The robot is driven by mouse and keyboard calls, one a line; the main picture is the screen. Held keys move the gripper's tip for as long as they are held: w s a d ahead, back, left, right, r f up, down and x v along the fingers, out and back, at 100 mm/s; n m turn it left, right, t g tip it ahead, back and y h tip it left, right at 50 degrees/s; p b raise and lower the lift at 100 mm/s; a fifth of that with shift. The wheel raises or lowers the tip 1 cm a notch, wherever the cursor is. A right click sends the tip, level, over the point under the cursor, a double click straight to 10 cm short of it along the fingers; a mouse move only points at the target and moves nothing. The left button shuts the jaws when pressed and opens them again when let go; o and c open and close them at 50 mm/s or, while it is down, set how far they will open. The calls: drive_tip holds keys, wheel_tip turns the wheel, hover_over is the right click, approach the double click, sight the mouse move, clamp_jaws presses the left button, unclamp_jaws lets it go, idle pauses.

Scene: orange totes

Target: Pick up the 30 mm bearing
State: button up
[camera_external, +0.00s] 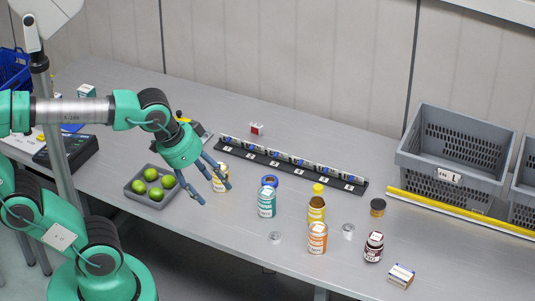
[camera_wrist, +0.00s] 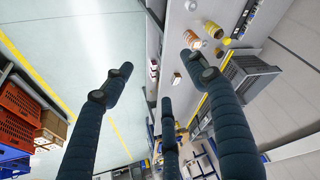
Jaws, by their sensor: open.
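Two small silver ring-like pieces lie on the grey bench in the external view: one (camera_external: 275,237) in front of the teal-labelled can, the other (camera_external: 348,231) right of the orange-labelled can. Either may be the bearing; I cannot tell which is 30 mm. My gripper (camera_external: 214,184) is left of both, above the bench, with its fingers spread beside and partly in front of a yellow-and-white can (camera_external: 221,172). In the wrist view my gripper (camera_wrist: 158,80) shows its fingers apart with nothing between them. I cannot make out a bearing there for sure.
A tray (camera_external: 136,186) of green fruit stands left of my gripper. A teal can (camera_external: 267,204), yellow bottle (camera_external: 316,207), orange can (camera_external: 317,241) and dark jar (camera_external: 373,249) stand around the rings. A long rack (camera_external: 290,166) lies behind; a grey crate (camera_external: 445,150) is right.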

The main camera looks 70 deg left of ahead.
drive_tip(key=w+a+f+g, duration=0.2)
drive_tip(key=w+a+f, duration=0.2)
drive_tip(key=w, duration=0.5)
drive_tip(key=w+a+f+g, duration=0.1)
drive_tip(key=w+a+f, duration=0.3)
drive_tip(key=f, duration=0.4)
drive_tip(key=w+a+f+m+g+p, duration=0.1)
drive_tip(key=w+a+f, duration=0.4)
drive_tip(key=f, duration=0.3)
drive_tip(key=w+a+f+g, duration=0.1)
drive_tip(key=w+a+f, duration=0.3)
drive_tip(key=f, duration=0.3)
drive_tip(key=shift+w+a+f+m+p, duration=0.3)
drive_tip(key=shift+w+a+f, duration=0.1)
drive_tip(key=shift+w, duration=0.25)
drive_tip(key=b, duration=0.1)
hover_over(274, 236)
drive_tip(key=shift+a+f, duration=0.1)
drive_tip(key=shift+f, duration=4.15)
drive_tip(key=shift+f+b, duration=0.6)
drive_tip(key=shift+f, duration=2.05)
